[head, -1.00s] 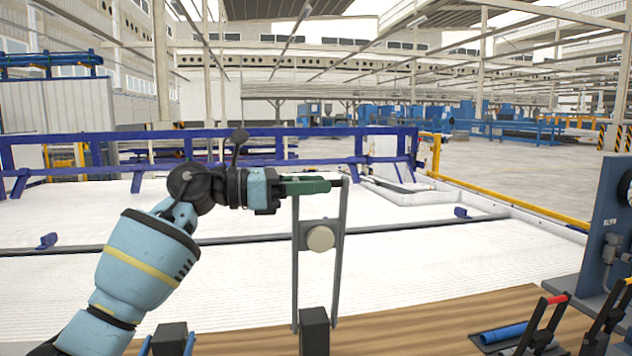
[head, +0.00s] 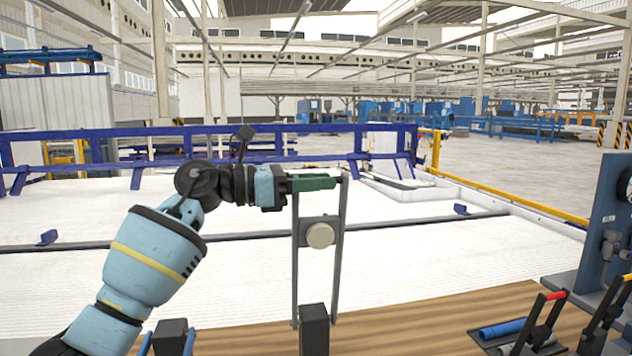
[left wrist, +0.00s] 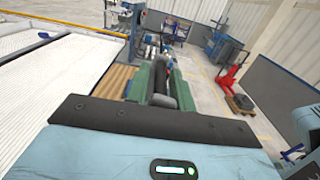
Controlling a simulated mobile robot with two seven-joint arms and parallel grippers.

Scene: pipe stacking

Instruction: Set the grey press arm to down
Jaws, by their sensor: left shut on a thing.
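The grey press arm (head: 338,262) stands upright in the head view, a frame of two tall bars with a pale round disc (head: 320,235) between them. Its lower end is by a dark block (head: 314,328) at the wooden table's edge. My left gripper (head: 318,183) has green fingers and is at the top of the frame, shut on its top bar. In the left wrist view the dark bar (left wrist: 163,100) lies between the green fingers. The fingers hide most of the top bar in the head view. My right gripper is not in view.
The wooden table top (head: 420,325) is clear in its middle. At the right are clamps with red (head: 556,295) and orange handles, a blue pipe (head: 502,329) and a blue upright panel (head: 608,230). A dark block (head: 170,336) stands at the left.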

